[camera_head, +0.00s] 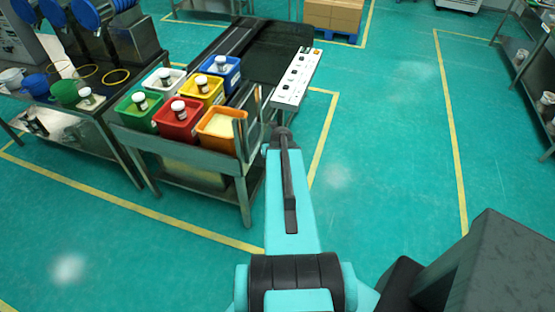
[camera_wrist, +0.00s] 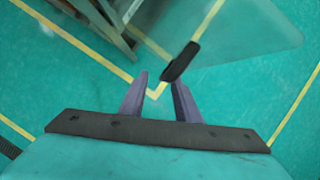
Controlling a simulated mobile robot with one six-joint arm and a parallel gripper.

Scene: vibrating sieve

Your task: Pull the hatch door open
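The hatch door (camera_wrist: 245,28) is a see-through pane in the upper right of the wrist view. Its short black handle (camera_wrist: 182,61) slants at the pane's lower left edge. My gripper (camera_wrist: 161,80) has its two purple fingers apart. The handle's lower end shows beside the right fingertip and partly over the gap. I cannot tell whether they touch, but the fingers are not closed on it. In the head view, my arm hides the fingers, and its end is beside the right end of the metal table.
The metal table (camera_head: 203,156) carries colored bins with white-lidded jars, including a red bin (camera_head: 178,121) and an orange bin (camera_head: 217,135). A white control panel (camera_head: 297,77) is behind my arm's end. The green floor to the right (camera_head: 385,150) is clear. Shelving (camera_head: 530,70) stands far right.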

